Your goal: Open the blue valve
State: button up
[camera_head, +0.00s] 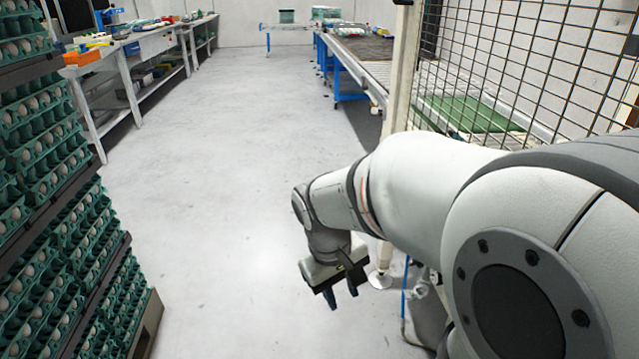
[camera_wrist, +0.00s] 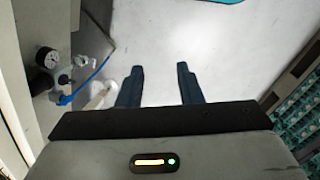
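A small blue part (camera_wrist: 65,99), which looks like the blue valve, sits at the left in the wrist view, below a round pressure gauge (camera_wrist: 47,58) and metal fittings. It is too small to tell how its handle is turned. My gripper (camera_wrist: 158,78) is open and empty, its two dark fingers apart above the pale floor; the valve lies to their left, untouched. In the head view my gripper (camera_head: 342,296) points down, left of the fence post. The valve cannot be made out clearly there.
A thin blue hose (camera_wrist: 92,78) runs from the fittings. A wire fence (camera_head: 530,65) stands at the right. Stacked egg trays (camera_head: 45,185) stand at the left. Workbenches (camera_head: 125,50) line the left wall. The floor (camera_head: 230,170) between is clear.

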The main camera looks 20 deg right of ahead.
jog(key=w+d+f+n+g+h+p, duration=0.1)
jog(key=w+d+f+n+g+h, duration=0.2)
jog(key=w+d, duration=0.4)
jog(key=w+d+f+n+g+h, duration=0.1)
jog(key=w+d+f+n+h, duration=0.2)
jog(key=w+d, duration=0.4)
jog(key=w+d+f+n+h+p, duration=0.1)
jog(key=w+d+f+n+h, duration=0.7)
jog(key=w+f, duration=0.4)
jog(key=s+d+h, duration=0.1)
jog(key=s+d, duration=0.1)
jog(key=d, duration=0.6)
jog(key=shift+d+m+t+h+b, duration=0.25)
jog(key=shift+m+t+h+b, duration=0.05)
jog(key=shift+m+b, duration=0.1)
jog(key=shift+c, duration=0.2)
jog(key=c, duration=0.7)
jog(key=shift+o, duration=0.2)
